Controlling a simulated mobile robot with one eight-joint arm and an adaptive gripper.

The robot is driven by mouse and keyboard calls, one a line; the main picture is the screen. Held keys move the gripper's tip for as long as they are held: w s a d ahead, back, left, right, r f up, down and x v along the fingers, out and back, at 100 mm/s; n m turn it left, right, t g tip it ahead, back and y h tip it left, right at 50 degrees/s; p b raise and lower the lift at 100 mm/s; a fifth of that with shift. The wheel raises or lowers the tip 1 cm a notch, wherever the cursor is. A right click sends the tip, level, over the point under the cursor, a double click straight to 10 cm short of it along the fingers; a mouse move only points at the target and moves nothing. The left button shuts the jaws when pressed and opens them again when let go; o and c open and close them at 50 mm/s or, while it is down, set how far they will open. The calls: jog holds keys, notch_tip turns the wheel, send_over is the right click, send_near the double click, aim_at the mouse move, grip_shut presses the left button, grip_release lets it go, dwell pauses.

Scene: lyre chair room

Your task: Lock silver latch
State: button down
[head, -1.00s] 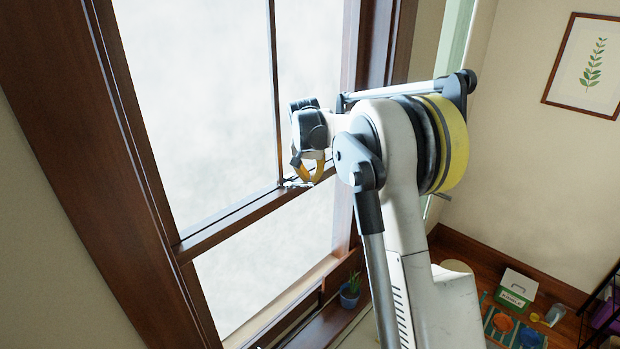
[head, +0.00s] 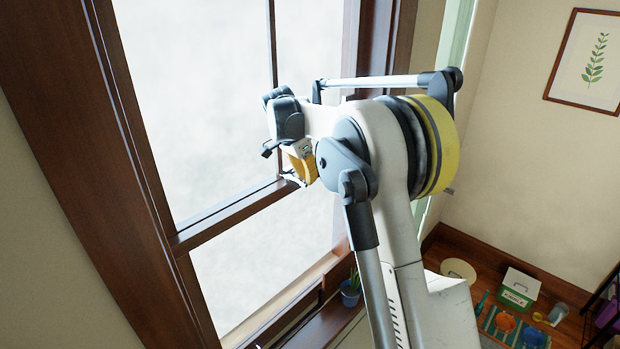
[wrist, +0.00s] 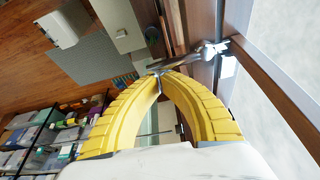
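The silver latch (wrist: 207,51) sits on the brown window rail at the upper right of the wrist view. Its lever reaches left across the front of my fingertips. In the head view, only a small bright part of the latch (head: 292,179) shows beside my gripper (head: 301,181), and the rest is hidden. My gripper (wrist: 163,73) has yellow fingers that arch together, with their tips meeting at the lever's left end. The tips look very near or touching the lever, and I cannot tell which. I see nothing clearly held between them.
The window rail (head: 225,223) crosses between two bright panes in a dark wooden frame. A potted plant (head: 350,287) stands on the sill below. A shelf with many items (wrist: 50,135) shows at the lower left of the wrist view. The floor lies far below.

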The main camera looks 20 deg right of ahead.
jog(key=m, duration=0.1)
jog(key=a+m+g, duration=0.1)
jog(key=shift+s+a+m+b, duration=0.25)
jog(key=shift+s+m+b, duration=0.1)
jog(key=shift+s+m, duration=0.05)
jog(key=shift+s+a+b, duration=0.3)
jog(key=shift+a, duration=0.9)
jog(key=shift+s+d+r, duration=0.1)
jog(key=shift+d, duration=0.25)
notch_tip(320, 180, up, 10)
send_over(300, 182)
jog(key=s+a, duration=0.1)
jog(key=s, duration=0.1)
jog(key=shift+w, duration=0.15)
